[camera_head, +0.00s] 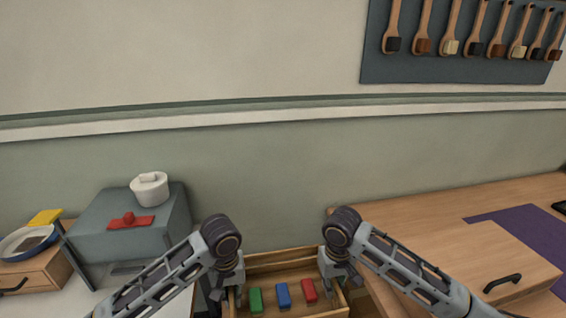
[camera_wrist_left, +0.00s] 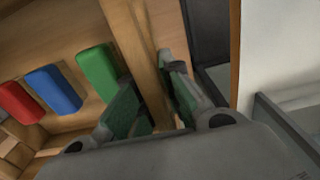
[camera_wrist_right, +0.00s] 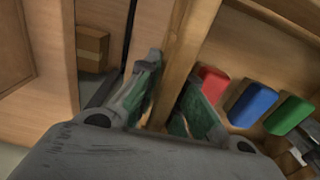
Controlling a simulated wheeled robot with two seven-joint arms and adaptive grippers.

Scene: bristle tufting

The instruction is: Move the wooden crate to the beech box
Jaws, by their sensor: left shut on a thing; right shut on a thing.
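The wooden crate (camera_head: 282,257) is at the bottom middle of the head view, an open box holding a green block (camera_head: 256,300), a blue block (camera_head: 283,294) and a red block (camera_head: 309,290). My left gripper (camera_head: 223,288) is shut on its left wall, which runs between the fingers in the left wrist view (camera_wrist_left: 150,88). My right gripper (camera_head: 342,279) is shut on its right wall, likewise between the fingers in the right wrist view (camera_wrist_right: 170,85). I cannot tell which wooden piece is the beech box.
A wooden worktop (camera_head: 400,215) with a black-handled front and a purple mat (camera_head: 525,232) lies right. Left are a grey box (camera_head: 120,235) with a white pot (camera_head: 150,189), and a wooden drawer unit (camera_head: 42,275) bearing a blue-rimmed dish. Brushes hang on a wall board.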

